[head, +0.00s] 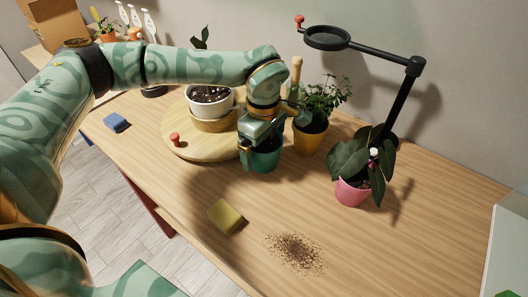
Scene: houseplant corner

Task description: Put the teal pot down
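The teal pot (265,160) is at the middle of the wooden table, just right of the round wooden board. My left gripper (262,138) points down at it from above, with its fingers at the pot's rim, and appears shut on it. The gripper hides the pot's top and any plant in it. I cannot tell whether the pot's base touches the table. My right gripper is not in view.
A white pot (209,108) stands on the round board (190,152). A yellow pot (309,138) and a pink pot (351,193) stand to the right, near a black magnifier stand (398,105). A sponge (225,216) and spilled soil (295,253) lie in front.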

